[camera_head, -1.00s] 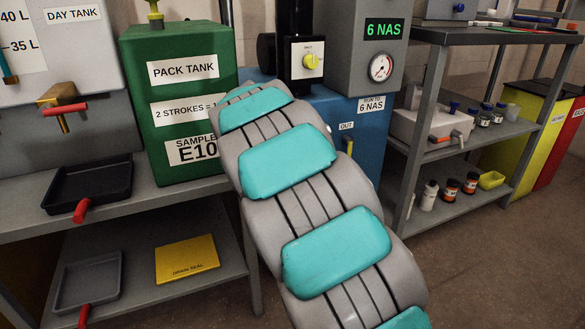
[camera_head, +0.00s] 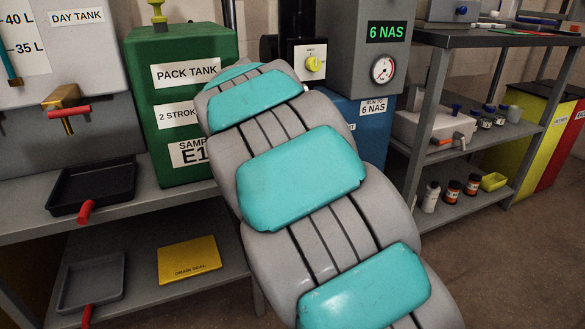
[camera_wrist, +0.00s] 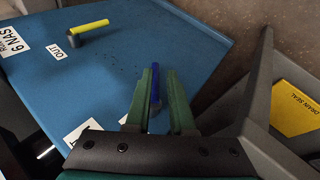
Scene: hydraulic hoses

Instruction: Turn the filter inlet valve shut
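The blue filter unit (camera_head: 374,141) stands behind my arm in the head view. In the wrist view its blue face (camera_wrist: 110,95) fills much of the picture. A valve with a blue lever (camera_wrist: 155,86) is on that face, near a white label (camera_wrist: 82,132) whose text is mostly hidden by my gripper. My gripper (camera_wrist: 161,72) is open, with its two green fingers on either side of the blue lever. A gap shows between the lever and the right finger; whether the left finger touches it I cannot tell. My gripper is hidden behind my arm in the head view.
A yellow-handled valve (camera_wrist: 88,29) beside the OUT label (camera_wrist: 57,52) is on the same face. The green pack tank (camera_head: 180,95) and a bench (camera_head: 160,205) with a black tray (camera_head: 92,185) stand left. A shelf rack (camera_head: 425,140) with bottles stands right.

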